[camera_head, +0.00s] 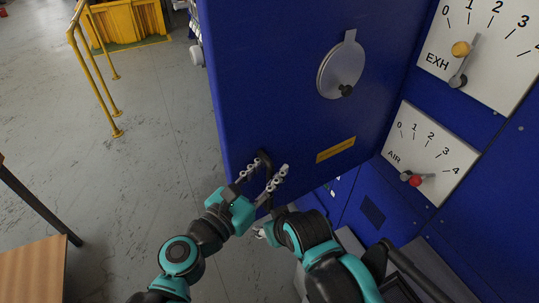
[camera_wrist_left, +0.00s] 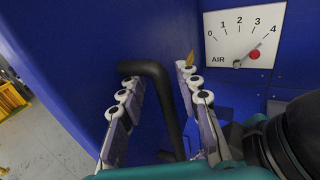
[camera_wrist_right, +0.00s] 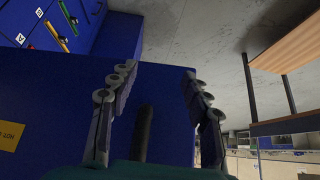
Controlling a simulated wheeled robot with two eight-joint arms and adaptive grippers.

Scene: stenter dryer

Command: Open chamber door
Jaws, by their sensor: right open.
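The blue chamber door (camera_head: 285,95) fills the middle of the head view, standing at an angle to the dial panels on its right. It bears a round metal disc (camera_head: 340,70) and a yellow label (camera_head: 336,150). Its black handle (camera_head: 265,160) is near the lower edge. My left gripper (camera_head: 264,172) is open with its fingers on either side of the handle; the handle (camera_wrist_left: 168,105) shows between them in the left wrist view. My right gripper (camera_wrist_right: 155,85) is open, with a black bar, apparently the handle's lower part (camera_wrist_right: 143,130), between its fingers.
The AIR dial (camera_head: 428,150) and EXH dial (camera_head: 485,50) are on white plates at right. A yellow railing (camera_head: 95,70) and yellow bin (camera_head: 128,20) stand at back left. A wooden table (camera_head: 35,272) is at lower left. Grey floor between is clear.

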